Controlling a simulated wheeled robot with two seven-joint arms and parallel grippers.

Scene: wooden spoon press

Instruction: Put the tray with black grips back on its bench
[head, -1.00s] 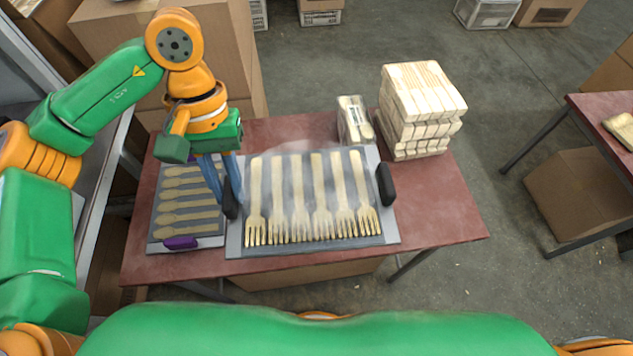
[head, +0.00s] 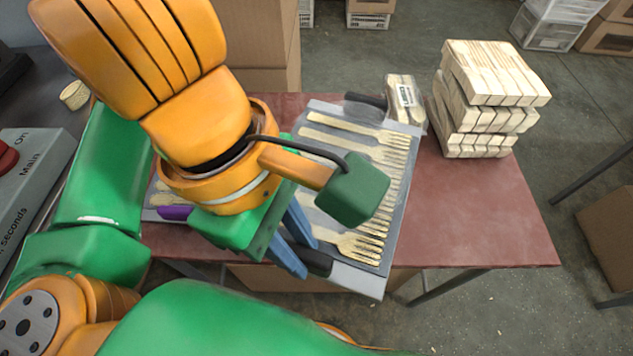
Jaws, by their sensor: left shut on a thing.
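The tray with black grips (head: 372,283) carries several wooden forks (head: 355,127), their tines toward the right. It is turned so that one black grip (head: 366,100) is at its far end and the other (head: 316,262) at its near end. My left gripper (head: 296,250) is shut on the near grip; its blue fingers reach down there, and my wrist hides much of the tray's left side. The tray is over the red-brown bench (head: 480,215); I cannot tell whether it touches the top. My right gripper is not in view.
A second tray with a purple grip (head: 175,212) lies at the left, mostly hidden. Stacked wooden bundles (head: 490,100) and a small wrapped pack (head: 405,98) stand at the back. The bench's right front is clear. A grey machine panel (head: 25,190) is at the left edge.

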